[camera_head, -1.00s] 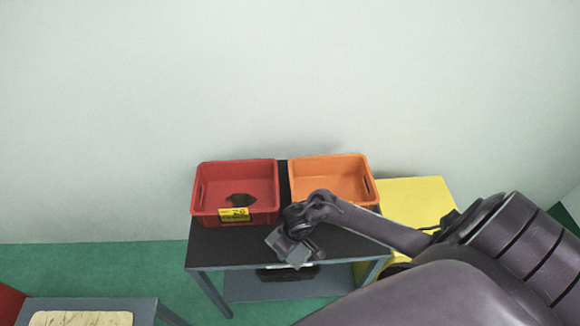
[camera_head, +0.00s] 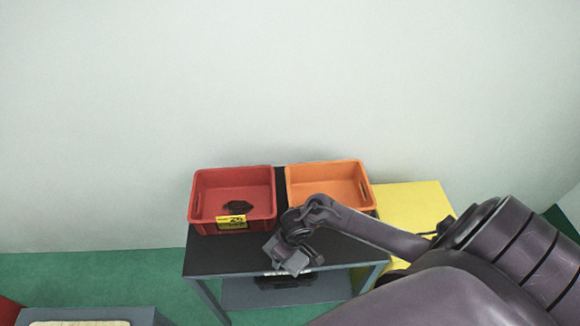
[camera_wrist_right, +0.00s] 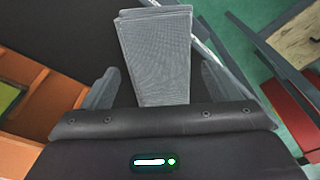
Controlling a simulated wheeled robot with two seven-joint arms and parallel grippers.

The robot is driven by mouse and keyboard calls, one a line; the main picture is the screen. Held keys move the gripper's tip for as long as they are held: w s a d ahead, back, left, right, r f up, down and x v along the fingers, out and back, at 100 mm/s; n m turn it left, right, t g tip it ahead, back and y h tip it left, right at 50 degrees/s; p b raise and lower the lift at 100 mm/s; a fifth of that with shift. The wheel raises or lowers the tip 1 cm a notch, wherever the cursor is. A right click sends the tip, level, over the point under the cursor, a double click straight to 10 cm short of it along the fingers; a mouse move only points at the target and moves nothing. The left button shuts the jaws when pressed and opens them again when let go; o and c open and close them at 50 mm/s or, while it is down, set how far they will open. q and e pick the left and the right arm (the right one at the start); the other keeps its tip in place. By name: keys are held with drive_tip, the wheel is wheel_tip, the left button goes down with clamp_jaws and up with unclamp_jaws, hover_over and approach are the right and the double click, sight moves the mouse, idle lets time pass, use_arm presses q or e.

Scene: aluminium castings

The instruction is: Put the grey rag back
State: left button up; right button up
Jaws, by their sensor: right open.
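The grey rag (camera_wrist_right: 155,55) is a folded, ribbed-looking cloth in the right wrist view. It lies over the black table top, between the two spread fingers of my right gripper (camera_wrist_right: 162,88). The fingers are open, with a gap on each side of the rag. In the head view my right gripper (camera_head: 288,254) is low over the front edge of the table (camera_head: 222,258), in front of the crates. There I cannot tell the rag clearly from the grey gripper parts. My left gripper is not in view.
A red crate (camera_head: 204,207) with a yellow label holds a dark object (camera_head: 238,207). An orange crate (camera_head: 331,170) beside it looks empty. A yellow surface (camera_head: 415,203) stands to the right. A lower shelf (camera_head: 240,292) bears a dark item (camera_head: 285,280). The table's front left is clear.

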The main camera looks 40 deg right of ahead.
sight(293, 259)
wheel_tip(293, 259, up, 11)
drive_tip(key=s+p, duration=0.1)
drive_tip(key=p, duration=0.2)
drive_tip(key=shift+s+d, duration=0.2)
drive_tip(key=shift+s, duration=0.1)
drive_tip(key=shift+s, duration=0.1)
